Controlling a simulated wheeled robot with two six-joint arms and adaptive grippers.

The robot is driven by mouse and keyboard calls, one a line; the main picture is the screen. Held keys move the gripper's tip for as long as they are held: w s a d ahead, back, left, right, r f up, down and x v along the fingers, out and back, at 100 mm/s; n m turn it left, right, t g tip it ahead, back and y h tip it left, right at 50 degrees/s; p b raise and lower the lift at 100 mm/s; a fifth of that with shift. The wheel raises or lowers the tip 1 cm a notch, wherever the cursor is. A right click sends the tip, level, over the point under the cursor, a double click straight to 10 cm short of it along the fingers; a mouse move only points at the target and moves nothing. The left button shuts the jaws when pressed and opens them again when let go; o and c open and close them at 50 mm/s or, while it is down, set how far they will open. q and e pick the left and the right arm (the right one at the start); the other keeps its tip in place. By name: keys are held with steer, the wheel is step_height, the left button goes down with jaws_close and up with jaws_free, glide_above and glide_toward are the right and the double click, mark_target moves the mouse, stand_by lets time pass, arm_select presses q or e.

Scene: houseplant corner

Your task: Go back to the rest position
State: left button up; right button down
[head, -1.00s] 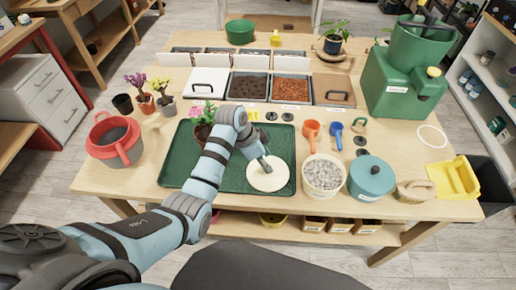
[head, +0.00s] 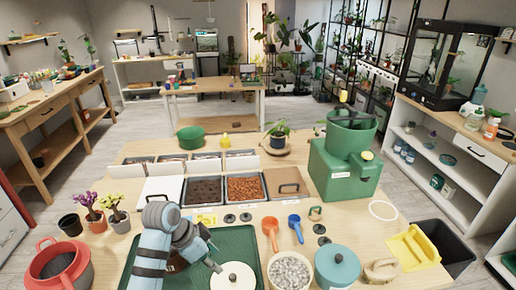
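My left arm comes in from the lower left over the dark green tray (head: 245,236). My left gripper (head: 216,267) is low over the tray, at the upper left edge of a round cream lid (head: 233,280) with a small dark knob. The fingers are small and partly hidden, so I cannot tell whether they are open or touch the lid. The potted plant on the tray is mostly hidden behind my arm. My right gripper is not in view.
A pebble bowl (head: 289,272), teal lidded pot (head: 337,266) and yellow dustpan (head: 412,247) stand right. Soil bins (head: 245,188) and a green machine (head: 345,165) stand behind.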

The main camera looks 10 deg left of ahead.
arm_select(q)
steer(key=s+a+f+n, duration=0.1)
steer(key=s+f, duration=0.1)
steer(key=s, duration=0.1)
steer(key=s+f+n+y, duration=0.1)
steer(key=s+f, duration=0.2)
steer(key=s+a+f+n, duration=0.1)
steer(key=s+f+n, duration=0.1)
steer(key=s+f, duration=0.1)
steer(key=shift+s+a+y, duration=0.35)
steer(key=shift+s+y, duration=0.05)
steer(key=shift+s, duration=0.2)
steer(key=s+a+f+n+y, duration=0.1)
steer(key=s+a+n, duration=0.15)
steer(key=s, duration=0.55)
steer(key=s+a+n+y, duration=0.2)
steer(key=s+n, duration=0.1)
steer(key=s, duration=0.6)
step_height(320, 180, down, 21)
steer(key=s+a, duration=0.1)
steer(key=s, duration=0.1)
steer(key=s+f+g, duration=0.1)
steer(key=s+f, duration=0.9)
steer(key=s, duration=0.3)
steer(key=shift+s+a+f+g+h, duration=0.25)
steer(key=shift+a+f+g+h, duration=0.05)
steer(key=shift+a+f, duration=0.15)
